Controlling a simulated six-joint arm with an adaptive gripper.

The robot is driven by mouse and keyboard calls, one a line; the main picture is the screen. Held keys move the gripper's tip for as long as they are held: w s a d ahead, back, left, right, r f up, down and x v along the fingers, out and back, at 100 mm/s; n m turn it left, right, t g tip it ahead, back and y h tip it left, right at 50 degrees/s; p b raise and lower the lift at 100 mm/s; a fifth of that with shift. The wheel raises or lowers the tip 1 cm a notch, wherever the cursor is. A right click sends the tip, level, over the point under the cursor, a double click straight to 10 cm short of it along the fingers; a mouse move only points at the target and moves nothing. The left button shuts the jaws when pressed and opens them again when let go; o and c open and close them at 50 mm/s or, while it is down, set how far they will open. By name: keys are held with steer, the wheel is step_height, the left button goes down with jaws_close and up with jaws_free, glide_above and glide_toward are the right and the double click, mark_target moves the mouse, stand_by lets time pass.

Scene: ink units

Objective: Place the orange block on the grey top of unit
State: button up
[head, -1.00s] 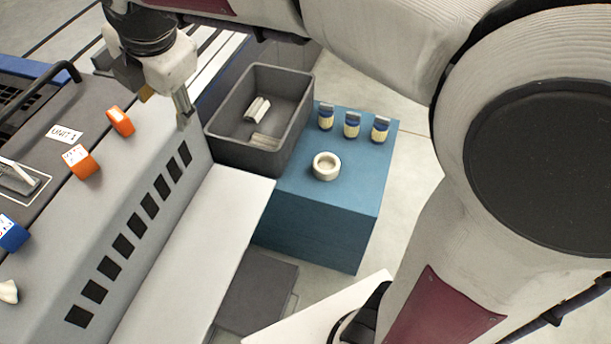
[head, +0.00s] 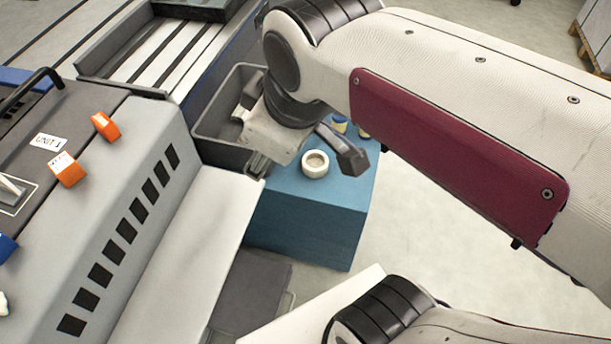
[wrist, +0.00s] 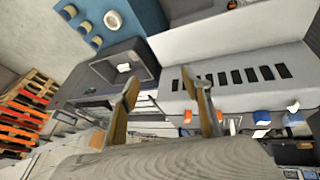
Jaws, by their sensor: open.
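Two orange blocks with white labels rest on the grey unit at the left of the head view. One orange block (head: 105,127) is farther back; the other orange block (head: 68,170) is nearer, below the UNIT 1 label (head: 47,142). The unit's grey top (head: 88,101) is around them. My gripper (head: 302,160) is open and empty, over the near edge of the dark bin and the blue stand, well right of the blocks. In the wrist view my gripper (wrist: 160,80) shows its two fingers spread, with small orange patches (wrist: 187,117) beyond the right finger.
The dark grey bin (head: 208,120) is partly hidden behind my gripper. A blue block (head: 6,248) sits at the left edge. A black handle (head: 35,85) rises from the unit.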

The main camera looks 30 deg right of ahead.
steer(key=s+d+f+m, duration=0.2)
steer(key=s+f+m, duration=0.1)
steer(key=s+m, duration=0.3)
steer(key=shift+d+f+m, duration=0.25)
steer(key=shift+d+m, duration=0.15)
steer(key=shift+m, duration=0.1)
